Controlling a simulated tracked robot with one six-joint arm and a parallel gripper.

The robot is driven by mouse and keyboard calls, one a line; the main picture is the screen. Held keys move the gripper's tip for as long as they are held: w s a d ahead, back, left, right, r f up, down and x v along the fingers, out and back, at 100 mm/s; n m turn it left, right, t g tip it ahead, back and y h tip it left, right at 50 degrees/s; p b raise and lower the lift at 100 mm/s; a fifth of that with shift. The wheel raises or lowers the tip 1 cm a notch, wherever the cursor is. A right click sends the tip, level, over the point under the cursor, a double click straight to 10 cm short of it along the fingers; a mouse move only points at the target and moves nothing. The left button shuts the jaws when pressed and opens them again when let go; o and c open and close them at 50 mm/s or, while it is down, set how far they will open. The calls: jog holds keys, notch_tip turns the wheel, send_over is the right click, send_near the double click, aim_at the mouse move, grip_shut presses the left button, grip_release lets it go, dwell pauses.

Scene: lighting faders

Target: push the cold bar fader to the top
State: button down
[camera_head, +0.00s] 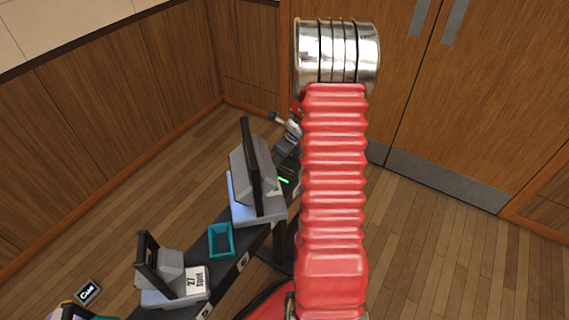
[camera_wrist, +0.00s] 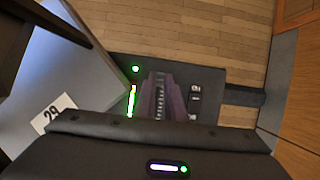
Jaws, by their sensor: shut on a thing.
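In the wrist view a black fader panel (camera_wrist: 216,76) lies ahead, with a round green light (camera_wrist: 135,69) and a lit green-to-yellow level strip (camera_wrist: 131,102). My gripper (camera_wrist: 160,76) reaches over this panel, its dark purplish fingers close together right of the strip. It is shut on what seems to be a fader knob, largely hidden between the fingers.
Wooden cabinet doors (camera_head: 470,110) stand behind; the floor (camera_head: 430,260) at right is clear.

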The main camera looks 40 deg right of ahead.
jog(key=shift+w, duration=0.35)
jog(key=shift+a, duration=0.1)
jog(key=c, duration=1.8)
grip_release()
jog(key=shift+s+r, duration=0.1)
jog(key=v, duration=1.3)
jog(key=shift+s+r, duration=0.1)
jog(key=shift+r, duration=0.1)
